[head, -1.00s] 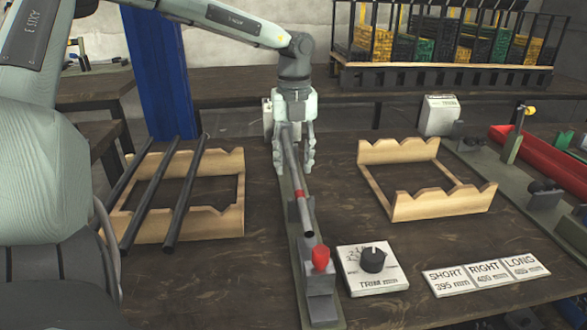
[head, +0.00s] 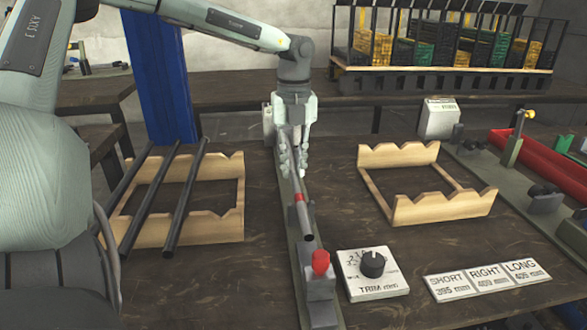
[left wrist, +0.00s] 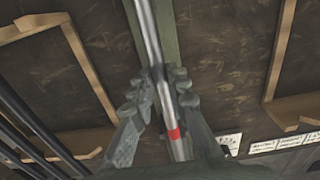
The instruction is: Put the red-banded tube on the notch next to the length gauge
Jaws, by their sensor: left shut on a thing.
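The red-banded tube (head: 305,216) is a grey metal tube with one red band, lying lengthwise over a narrow grey-green rail with supports, which looks like the length gauge (head: 320,288). A red knob (head: 320,262) stands at the rail's near end, by the tube's end. My left gripper (head: 294,168) points down and is shut on the tube, beyond the red band in the head view. In the left wrist view the tube (left wrist: 148,35) runs between my fingers (left wrist: 160,92). Whether it touches the supports is hard to tell. My right gripper is not in view.
A notched wooden rack (head: 440,207) to the right is empty. Another wooden rack (head: 225,222) to the left holds three dark tubes. A trim dial box (head: 375,285) and SHORT, RIGHT and LONG plates (head: 487,279) lie near the front. A red trough (head: 545,160) is far right.

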